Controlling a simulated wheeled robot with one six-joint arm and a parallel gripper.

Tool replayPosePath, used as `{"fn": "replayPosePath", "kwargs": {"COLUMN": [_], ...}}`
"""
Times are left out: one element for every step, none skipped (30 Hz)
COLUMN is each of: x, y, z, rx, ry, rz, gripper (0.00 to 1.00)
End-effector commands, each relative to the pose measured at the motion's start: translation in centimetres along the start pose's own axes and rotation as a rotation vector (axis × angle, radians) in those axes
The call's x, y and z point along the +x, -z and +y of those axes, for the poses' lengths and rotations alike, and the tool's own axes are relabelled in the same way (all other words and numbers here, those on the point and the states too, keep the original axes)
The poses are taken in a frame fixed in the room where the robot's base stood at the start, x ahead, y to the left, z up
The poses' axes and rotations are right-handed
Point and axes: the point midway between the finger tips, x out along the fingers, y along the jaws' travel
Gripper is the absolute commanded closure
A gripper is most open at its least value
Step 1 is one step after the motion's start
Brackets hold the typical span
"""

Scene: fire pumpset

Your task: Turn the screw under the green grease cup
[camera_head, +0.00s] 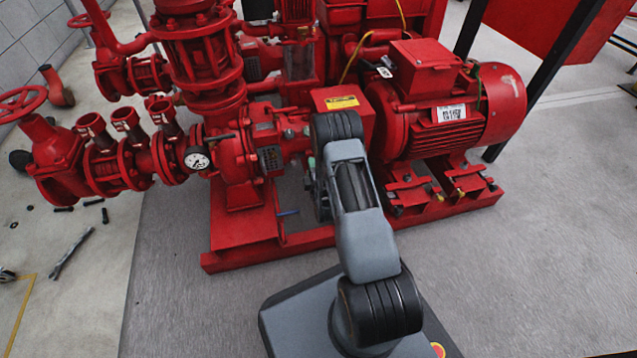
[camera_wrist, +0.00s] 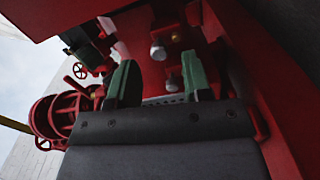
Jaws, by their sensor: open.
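My gripper (camera_wrist: 157,72) shows in the wrist view as two green finger pads standing apart, with nothing held between them. Beyond and between the pads are silver bolt-like heads on a red surface, the upper one (camera_wrist: 157,51) and a lower one (camera_wrist: 173,82). I cannot tell whether either is the screw in the task. A dark green part shows at the upper left of the wrist view, but I cannot say that it is the grease cup. In the head view my arm reaches to the red pump beside the coupling guard and hides most of the gripper.
The red motor (camera_head: 450,105) stands right of the arm and the pump body (camera_head: 232,158) left, both on a red base frame (camera_head: 235,258). A pressure gauge (camera_head: 197,159) faces forward. Red walls are close around the gripper. A wrench (camera_head: 72,252) lies on the left floor.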

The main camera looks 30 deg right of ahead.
Motion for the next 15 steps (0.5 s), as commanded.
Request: {"fn": "replayPosePath", "kwargs": {"x": [-1.1,-1.8,-2.6,-3.3,-3.9,-4.7,-5.3,-5.9,-6.6,-7.1,-7.5,-8.1,-8.5,-8.9,-9.3], "y": [0.0,0.0,0.0,0.0,0.0,0.0,0.0,0.0,0.0,0.0,0.0,0.0,0.0,0.0,0.0], "z": [0.3,0.3,0.3,0.2,0.2,0.2,0.3,0.2,0.2,0.2,0.2,0.2,0.1,0.1,0.1], "rx": [0.0,0.0,0.0,0.0,0.0,0.0,0.0,0.0,0.0,0.0,0.0,0.0,0.0,0.0,0.0], "ry": [0.005,0.006,0.006,0.007,0.006,0.006,0.005,0.005,0.005,0.005,0.004,0.005,0.004,0.005,0.003], "rz": [-0.001,-0.001,-0.001,-0.001,-0.001,-0.001,-0.002,-0.002,-0.002,-0.002,-0.002,-0.002,-0.001,-0.001,-0.001], "gripper": [0.55,0.55,0.55,0.55,0.55,0.55,0.55,0.55,0.55,0.55,0.55,0.55,0.55,0.55,0.55]}}
